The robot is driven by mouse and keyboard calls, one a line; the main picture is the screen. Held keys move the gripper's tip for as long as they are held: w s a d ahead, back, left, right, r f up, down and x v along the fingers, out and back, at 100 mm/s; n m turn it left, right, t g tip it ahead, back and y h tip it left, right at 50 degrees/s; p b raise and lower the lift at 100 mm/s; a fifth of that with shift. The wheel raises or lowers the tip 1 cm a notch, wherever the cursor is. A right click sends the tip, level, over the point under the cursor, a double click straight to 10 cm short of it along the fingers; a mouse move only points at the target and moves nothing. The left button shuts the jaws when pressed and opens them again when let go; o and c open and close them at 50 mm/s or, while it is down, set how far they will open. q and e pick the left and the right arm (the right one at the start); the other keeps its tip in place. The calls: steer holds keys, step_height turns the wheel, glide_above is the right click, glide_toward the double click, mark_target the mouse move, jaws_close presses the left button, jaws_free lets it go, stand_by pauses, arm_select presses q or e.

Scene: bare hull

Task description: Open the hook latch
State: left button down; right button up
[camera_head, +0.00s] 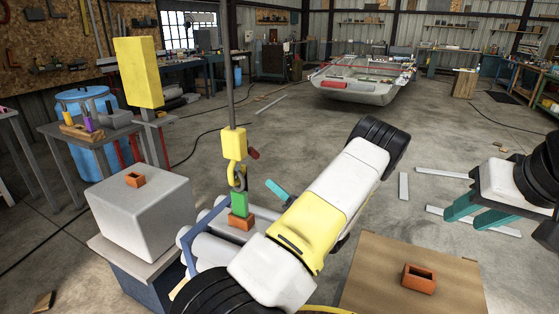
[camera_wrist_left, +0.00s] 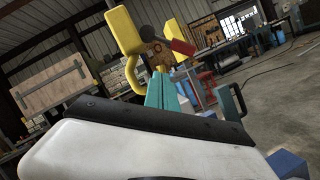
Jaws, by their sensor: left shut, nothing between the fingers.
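My right gripper (camera_head: 480,213) is open and empty at far right.
White cylinders in a blue frame (camera_head: 190,258) lie under the green block. A grey-white box (camera_head: 140,210) stands on a table at left. A brown board (camera_head: 370,275) with an orange socket (camera_head: 419,278) is at bottom right. My left arm crosses the middle.

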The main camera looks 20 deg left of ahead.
mark_target(256, 156)
arm_select(q)
steer(key=w+d+f+m+t, duration=0.1)
steer(key=m+t, duration=0.1)
steer(key=w+d+f+m+t, duration=0.1)
steer(key=m+t, duration=0.1)
steer(key=shift+w+d+f+h, duration=0.1)
steer(key=shift+d+f+h, duration=0.1)
steer(key=shift+h, duration=0.2)
steer(key=x, duration=1.4)
steer(key=shift+r, duration=0.1)
steer(key=shift+w, duration=0.15)
